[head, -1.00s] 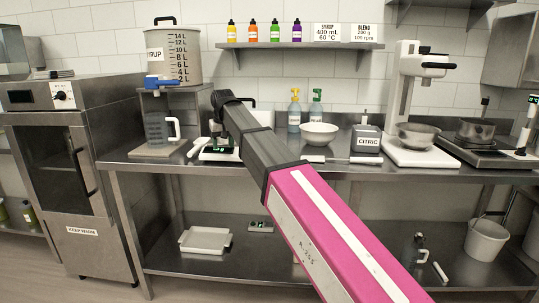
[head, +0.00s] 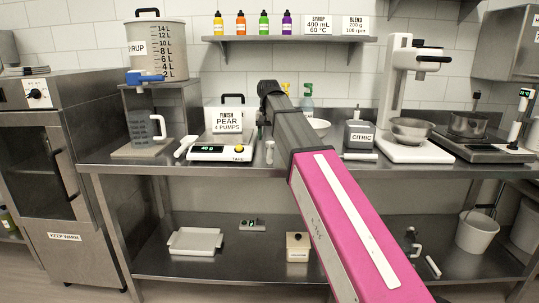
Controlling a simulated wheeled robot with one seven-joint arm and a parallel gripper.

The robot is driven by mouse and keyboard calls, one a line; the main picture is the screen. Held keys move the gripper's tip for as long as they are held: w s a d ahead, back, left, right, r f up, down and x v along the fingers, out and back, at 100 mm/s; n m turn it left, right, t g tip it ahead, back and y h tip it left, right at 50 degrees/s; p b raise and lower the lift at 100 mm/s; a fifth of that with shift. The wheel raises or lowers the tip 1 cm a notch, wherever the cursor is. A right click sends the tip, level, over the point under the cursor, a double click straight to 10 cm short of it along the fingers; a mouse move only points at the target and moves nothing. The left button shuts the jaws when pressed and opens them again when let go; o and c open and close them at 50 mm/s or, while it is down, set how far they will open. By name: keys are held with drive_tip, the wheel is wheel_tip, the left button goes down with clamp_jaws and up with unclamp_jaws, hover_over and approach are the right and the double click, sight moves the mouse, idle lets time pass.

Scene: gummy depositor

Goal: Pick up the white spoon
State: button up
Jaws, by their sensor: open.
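A white spoon-like utensil (head: 184,146) lies on the steel counter, left of the scale, its handle slanting. A second thin white utensil (head: 359,157) lies at the counter's front edge below the citric box; I cannot tell its exact shape.
A small vial (head: 270,152) stands right of the scale. The citric box (head: 360,136) and mixer (head: 397,95) are farther right. My arm hides part of the counter.

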sight(270, 150)
drive_tip(key=shift+w+d+f, duration=0.1)
drive_tip(key=shift+d+f, duration=0.05)
drive_tip(key=shift+f, duration=1.6)
drive_tip(key=shift+w+d+f, duration=0.1)
drive_tip(key=shift+d+f, duration=0.05)
drive_tip(key=shift+f, duration=1.6)
clamp_jaws()
